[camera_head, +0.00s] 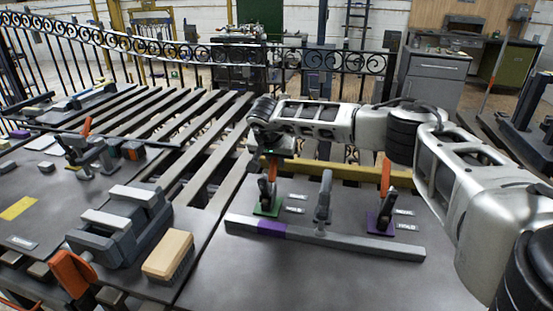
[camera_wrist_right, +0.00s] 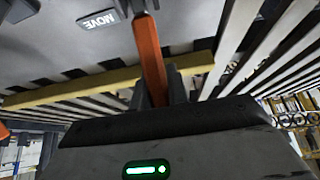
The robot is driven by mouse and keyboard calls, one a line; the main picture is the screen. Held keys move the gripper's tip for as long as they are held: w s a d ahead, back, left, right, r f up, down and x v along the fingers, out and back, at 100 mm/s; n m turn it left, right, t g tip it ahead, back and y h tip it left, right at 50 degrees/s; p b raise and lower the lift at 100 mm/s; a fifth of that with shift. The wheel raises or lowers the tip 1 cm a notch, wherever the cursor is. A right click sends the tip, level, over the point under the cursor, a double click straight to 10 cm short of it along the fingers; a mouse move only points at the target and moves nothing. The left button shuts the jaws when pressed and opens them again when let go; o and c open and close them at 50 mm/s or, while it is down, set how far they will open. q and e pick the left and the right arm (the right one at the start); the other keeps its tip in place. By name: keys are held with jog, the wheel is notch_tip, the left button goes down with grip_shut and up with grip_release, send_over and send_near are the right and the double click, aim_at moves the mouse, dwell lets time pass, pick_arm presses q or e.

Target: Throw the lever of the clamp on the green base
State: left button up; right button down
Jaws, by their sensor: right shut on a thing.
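The clamp on the green base (camera_head: 267,207) stands on the grey plate, left of centre in the head view, with its orange lever (camera_head: 271,168) upright. My right arm comes in from the right, and its gripper (camera_head: 271,152) points down at the lever's top. In the wrist view my right gripper (camera_wrist_right: 158,88) is shut on the orange lever (camera_wrist_right: 149,50), which stands out between the fingers. The fingertips are mostly hidden in the head view. My left gripper is in neither view.
A second orange-levered clamp stands on a purple base (camera_head: 380,222) to the right, with a grey post (camera_head: 323,200) between the two. A long grey bar (camera_head: 340,239) lies in front. A wooden brush (camera_head: 168,255) and grey blocks (camera_head: 125,225) are at left.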

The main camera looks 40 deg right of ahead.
aim_at(273, 167)
jog(key=shift+s+a+r+t+h, duration=0.3)
jog(key=shift+r+t+h, duration=0.2)
jog(key=shift+h, duration=0.2)
jog(key=shift+s+a+r+t+h+b, duration=0.3)
jog(key=shift+a+t+h+b, duration=0.3)
jog(key=shift+h, duration=0.1)
pick_arm(q)
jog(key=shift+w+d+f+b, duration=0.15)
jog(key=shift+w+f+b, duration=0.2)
jog(key=shift+b, duration=0.2)
pick_arm(e)
jog(key=shift+s+a+r+t+h, duration=0.45)
jog(key=shift+t+h, duration=0.25)
jog(key=shift+h, duration=0.1)
jog(key=c, duration=1.4)
grip_release()
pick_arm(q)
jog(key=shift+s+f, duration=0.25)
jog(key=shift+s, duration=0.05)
pick_arm(e)
jog(key=shift+o, duration=0.2)
